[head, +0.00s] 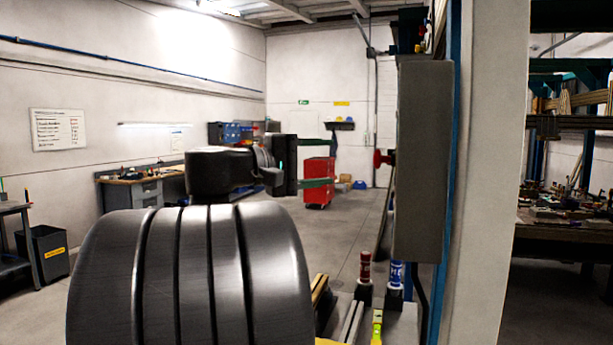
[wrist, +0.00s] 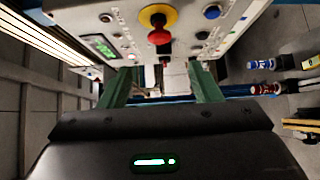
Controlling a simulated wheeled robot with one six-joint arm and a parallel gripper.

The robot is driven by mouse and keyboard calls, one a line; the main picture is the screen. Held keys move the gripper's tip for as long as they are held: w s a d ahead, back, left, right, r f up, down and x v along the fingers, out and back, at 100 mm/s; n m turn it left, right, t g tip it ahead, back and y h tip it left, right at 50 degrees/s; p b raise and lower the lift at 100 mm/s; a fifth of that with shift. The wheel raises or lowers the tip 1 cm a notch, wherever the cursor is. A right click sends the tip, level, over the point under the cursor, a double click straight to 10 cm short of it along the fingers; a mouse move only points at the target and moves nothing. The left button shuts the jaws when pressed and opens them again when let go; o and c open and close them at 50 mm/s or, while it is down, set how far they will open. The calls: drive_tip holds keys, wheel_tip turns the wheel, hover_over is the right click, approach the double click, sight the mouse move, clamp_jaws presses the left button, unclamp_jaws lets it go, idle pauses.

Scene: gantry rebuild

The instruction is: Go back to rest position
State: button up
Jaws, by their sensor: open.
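My gripper (head: 334,162) is level in the middle of the head view, its two green fingers apart with nothing between them. In the wrist view my gripper (wrist: 160,78) also shows open and empty, pointing at a control panel (wrist: 125,14). The panel carries a red mushroom button on a yellow ring (wrist: 158,20), a green lit display and several small knobs. In the head view the panel is the side of a grey box (head: 425,160), with the red button (head: 382,158) sticking out leftward. A gap shows between the fingertips and the button.
A red tool cabinet (head: 319,182) and a workbench (head: 145,192) are farther back. The floor between is open. A pale pillar (head: 490,180) stands at right.

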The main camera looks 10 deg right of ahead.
sight(377, 159)
drive_tip(key=p+x, duration=0.3)
drive_tip(key=x, duration=1.1)
drive_tip(key=shift+s+p, duration=0.15)
drive_tip(key=shift+p, duration=0.15)
